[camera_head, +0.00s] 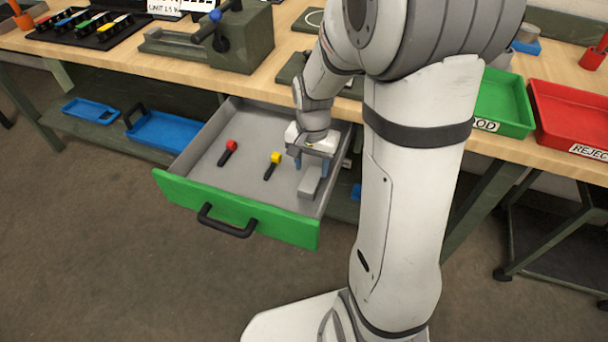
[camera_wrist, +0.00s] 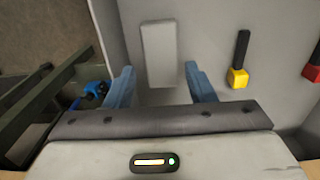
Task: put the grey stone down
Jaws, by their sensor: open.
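The grey stone (camera_head: 310,181) is a plain rectangular block lying flat on the floor of the open drawer (camera_head: 237,221), near its right wall. It also shows in the wrist view (camera_wrist: 159,54), upright in the picture and ahead of my fingers. My gripper (camera_head: 311,167) is inside the drawer, just behind the stone in the head view. In the wrist view my gripper (camera_wrist: 160,84) is open, with its two blue fingers apart. The near end of the stone lies about level with the fingertips, between them. I cannot tell the exact height of the fingers above the drawer floor.
A yellow-headed tool (camera_head: 274,163) and a red-headed tool (camera_head: 229,151) lie in the drawer, left of the stone. The drawer walls stand close around my gripper. The workbench (camera_head: 285,50) is above, with a green tray (camera_head: 503,100) and a red tray (camera_head: 572,118).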

